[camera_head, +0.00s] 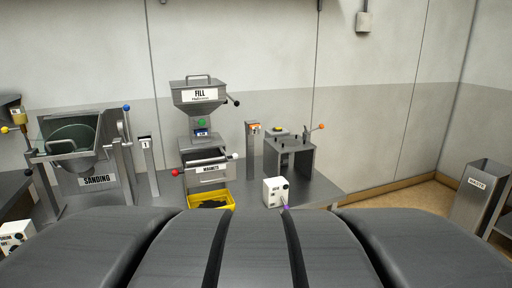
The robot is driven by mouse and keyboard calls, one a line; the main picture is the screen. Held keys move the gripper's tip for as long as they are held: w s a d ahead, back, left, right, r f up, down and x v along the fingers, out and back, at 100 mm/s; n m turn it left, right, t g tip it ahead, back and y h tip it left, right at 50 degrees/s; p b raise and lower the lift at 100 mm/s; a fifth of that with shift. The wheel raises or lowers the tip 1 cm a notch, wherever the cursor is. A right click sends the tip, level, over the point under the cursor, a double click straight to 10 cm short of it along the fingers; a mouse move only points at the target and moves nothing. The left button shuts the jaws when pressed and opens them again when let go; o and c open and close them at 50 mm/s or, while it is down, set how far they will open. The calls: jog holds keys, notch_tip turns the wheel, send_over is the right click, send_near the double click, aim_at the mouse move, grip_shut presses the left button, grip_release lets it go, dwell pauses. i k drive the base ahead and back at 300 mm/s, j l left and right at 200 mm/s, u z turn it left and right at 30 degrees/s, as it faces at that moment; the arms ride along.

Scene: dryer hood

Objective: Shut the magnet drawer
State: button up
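The magnet drawer (209,168) is in the middle of the head view, in the lower part of the grey FILL machine (200,97). Its label is small and seems to read MAGNETS. It seems to stand out from the housing, with a strip of its inside showing behind the front; how far is hard to tell. A red knob (174,172) is at its left and a white knob (235,156) at its right. My gripper is not in view.
A yellow bin (211,200) with dark contents stands below the drawer. The SANDING machine (75,146) is to the left. A white box (275,192) and a grey stand with an orange-knobbed lever (290,155) are to the right. A waste bin (477,198) stands far right.

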aim_at(198, 176)
jog(key=i+j+z, duration=0.3)
jog(key=i+j, duration=0.2)
jog(key=j, duration=0.25)
jog(key=i+j+z, duration=0.15)
jog(key=j, duration=0.25)
